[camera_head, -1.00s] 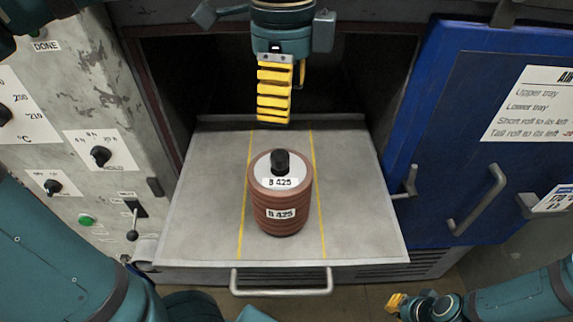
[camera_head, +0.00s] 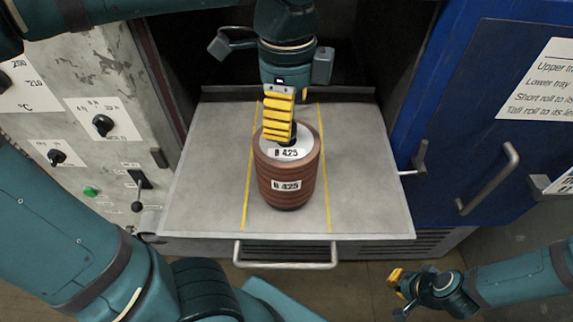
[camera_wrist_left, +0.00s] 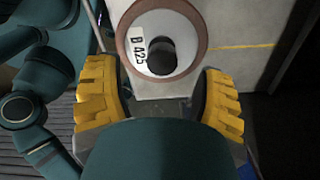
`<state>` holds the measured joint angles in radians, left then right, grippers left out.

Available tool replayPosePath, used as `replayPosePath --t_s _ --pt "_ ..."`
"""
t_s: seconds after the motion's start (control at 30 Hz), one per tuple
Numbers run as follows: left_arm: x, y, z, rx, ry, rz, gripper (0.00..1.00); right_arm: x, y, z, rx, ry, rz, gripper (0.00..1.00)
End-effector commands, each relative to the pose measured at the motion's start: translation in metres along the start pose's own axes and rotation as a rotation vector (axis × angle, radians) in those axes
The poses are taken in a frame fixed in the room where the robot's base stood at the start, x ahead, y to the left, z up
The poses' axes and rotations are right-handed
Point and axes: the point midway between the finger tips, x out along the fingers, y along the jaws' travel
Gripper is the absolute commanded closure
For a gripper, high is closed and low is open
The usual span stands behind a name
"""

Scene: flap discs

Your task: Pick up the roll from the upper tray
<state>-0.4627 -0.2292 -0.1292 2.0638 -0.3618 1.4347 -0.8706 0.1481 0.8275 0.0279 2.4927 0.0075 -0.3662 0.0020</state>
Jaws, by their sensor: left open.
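The roll (camera_head: 287,183) is a reddish-brown ribbed cylinder labelled B 425. It stands upright on the pulled-out grey tray (camera_head: 205,170), between two yellow lines. A dark knob or post rises from its pale top. My left gripper (camera_head: 279,122), with yellow ridged fingers, is at the roll's top and partly hides the knob. In the left wrist view the fingers are spread, with the roll's top (camera_wrist_left: 185,30) and knob ahead between them; contact cannot be told. My right gripper (camera_head: 402,288) is low at the right, away from the tray, its finger gap unclear.
The tray's front handle (camera_head: 285,262) faces me. A blue door (camera_head: 480,130) with a handle stands open at the right. A grey control panel (camera_head: 80,75) with knobs is at the left. The tray is bare on both sides of the roll.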

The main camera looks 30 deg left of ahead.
Motion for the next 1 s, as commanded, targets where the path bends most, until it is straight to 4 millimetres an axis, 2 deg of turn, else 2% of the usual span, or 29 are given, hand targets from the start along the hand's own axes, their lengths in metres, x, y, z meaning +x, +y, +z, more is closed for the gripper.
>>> replayPosePath --t_s 0.1,0.2,0.53,0.67,0.7,0.73,1.0 --pt "0.019 -0.001 0.0 0.001 -0.004 0.003 0.31 0.003 0.001 0.0 0.0 0.0 0.001 1.0" --pt "0.03 -0.001 0.0 0.001 -0.003 0.002 0.31 0.004 0.001 0.001 0.0 0.0 0.001 1.0" --pt "0.034 -0.002 0.0 0.0 -0.001 0.0 0.33 0.004 0.001 0.001 0.0 0.0 0.001 1.0" --pt "0.034 -0.001 0.0 0.0 -0.001 0.0 0.79 0.004 0.001 0.001 0.0 0.0 0.001 1.0" --pt "0.034 -0.001 0.0 0.0 -0.001 0.001 0.93 0.004 0.001 0.001 0.0 0.0 0.001 1.0" --pt "0.034 -0.001 0.0 0.0 -0.001 0.001 1.0 0.004 0.001 0.001 0.0 0.0 0.001 1.0" --pt "0.032 -0.002 -0.001 0.001 0.002 -0.002 1.0 0.004 0.001 0.001 0.0 0.0 0.001 1.0"
